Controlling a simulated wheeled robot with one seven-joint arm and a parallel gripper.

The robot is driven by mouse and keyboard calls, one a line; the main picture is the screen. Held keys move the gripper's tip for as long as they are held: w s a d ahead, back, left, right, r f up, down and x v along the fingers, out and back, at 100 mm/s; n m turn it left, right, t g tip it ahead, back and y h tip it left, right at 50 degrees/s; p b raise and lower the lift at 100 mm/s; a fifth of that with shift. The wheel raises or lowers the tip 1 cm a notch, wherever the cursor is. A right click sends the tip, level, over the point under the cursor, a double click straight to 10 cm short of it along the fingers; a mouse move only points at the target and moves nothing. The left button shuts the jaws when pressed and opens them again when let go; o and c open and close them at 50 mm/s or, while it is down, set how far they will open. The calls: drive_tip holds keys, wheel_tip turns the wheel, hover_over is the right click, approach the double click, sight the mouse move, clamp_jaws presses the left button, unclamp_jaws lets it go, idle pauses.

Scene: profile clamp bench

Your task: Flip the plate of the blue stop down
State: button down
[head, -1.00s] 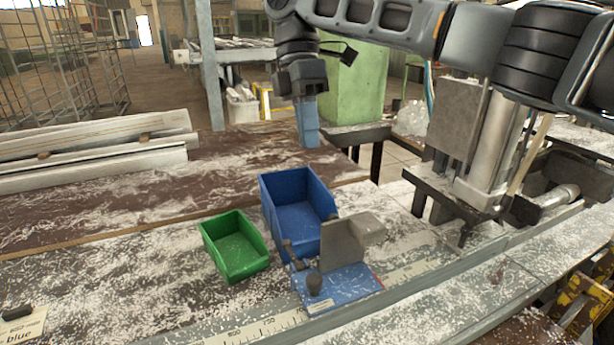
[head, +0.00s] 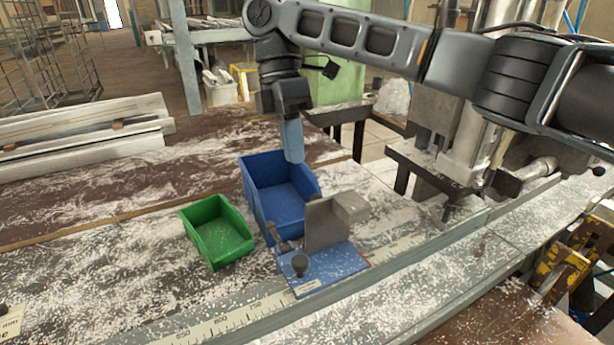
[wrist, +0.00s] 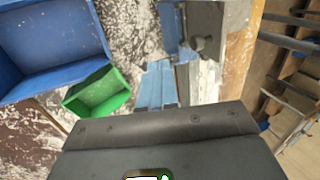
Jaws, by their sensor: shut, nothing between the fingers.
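The blue stop (head: 332,266) sits on the rail with the scale in the head view. Its grey plate (head: 322,226) stands upright, with a grey block at its upper right. A lever with a dark knob (head: 300,264) is at its front left. My gripper (head: 292,142) points down behind the blue bin's far right side, above and beyond the stop, apart from it. Its blue fingers are shut and empty. In the wrist view the fingers (wrist: 157,86) are in the middle, and the stop's blue base (wrist: 169,28) and a grey part with a round knob show at the top.
A blue bin (head: 262,206) stands just behind the stop. A green bin (head: 218,246) is left of it. A machine with a grey column (head: 470,125) stands at the right behind the rail (head: 225,322). Pale profiles (head: 90,132) lie at the far left. Shavings cover the bench.

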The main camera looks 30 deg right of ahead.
drive_tip(key=shift+s+f+p, duration=0.15)
drive_tip(key=shift+s+f, duration=0.35)
drive_tip(key=shift+s, duration=0.35)
drive_tip(key=shift+s+f+p, duration=0.1)
drive_tip(key=shift+s+f, duration=0.45)
drive_tip(key=shift+s, duration=0.3)
drive_tip(key=shift+s+f+p, duration=0.15)
drive_tip(key=shift+s+f, duration=0.35)
drive_tip(key=shift+s, duration=0.35)
